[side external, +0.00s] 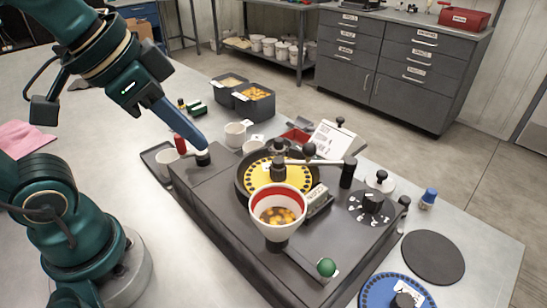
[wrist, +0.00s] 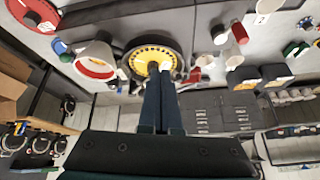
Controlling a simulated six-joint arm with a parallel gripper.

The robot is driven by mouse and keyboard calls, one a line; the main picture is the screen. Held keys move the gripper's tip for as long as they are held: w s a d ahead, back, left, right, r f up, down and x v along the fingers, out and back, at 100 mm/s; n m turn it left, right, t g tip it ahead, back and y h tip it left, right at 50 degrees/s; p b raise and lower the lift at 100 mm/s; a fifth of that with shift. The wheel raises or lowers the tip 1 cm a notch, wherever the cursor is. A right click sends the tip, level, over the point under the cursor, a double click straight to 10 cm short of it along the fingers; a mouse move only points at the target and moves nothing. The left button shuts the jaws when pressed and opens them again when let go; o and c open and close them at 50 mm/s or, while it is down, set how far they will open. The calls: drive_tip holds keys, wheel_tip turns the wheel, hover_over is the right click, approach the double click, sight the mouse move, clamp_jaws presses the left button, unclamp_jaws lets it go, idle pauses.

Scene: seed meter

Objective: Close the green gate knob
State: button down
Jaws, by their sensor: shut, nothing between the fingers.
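The green gate knob (side external: 326,267) sits at the front right of the dark seed meter housing, on a dark strip by a small plate below the funnel. The funnel (side external: 278,212) is white with a red inner band and holds orange seeds.
A black dial (side external: 372,203) and a blue disc (side external: 380,292) lie to the right. Cups and seed bins (side external: 254,103) stand behind.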

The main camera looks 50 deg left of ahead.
drive_tip(key=w+d+r+m+g+h, duration=0.1)
drive_tip(key=w+d+r+m+h, duration=0.1)
drive_tip(key=w+d+r+m, duration=0.4)
drive_tip(key=m+g+h, duration=0.1)
drive_tip(key=m+g, duration=0.1)
drive_tip(key=m, duration=0.3)
hover_over(326, 259)
drive_tip(key=w+a, duration=0.2)
drive_tip(key=f, duration=0.2)
drive_tip(key=s+d+f+m+g, duration=0.1)
drive_tip(key=d+f, duration=0.3)
drive_tip(key=f, duration=0.8)
drive_tip(key=shift+s+d+f+g, duration=0.15)
drive_tip(key=shift+s+f+g, duration=0.15)
drive_tip(key=shift+s+g, duration=0.15)
drive_tip(key=shift+a, duration=1.55)
drive_tip(key=shift+f, duration=0.1)
drive_tip(key=shift+d, duration=0.1)
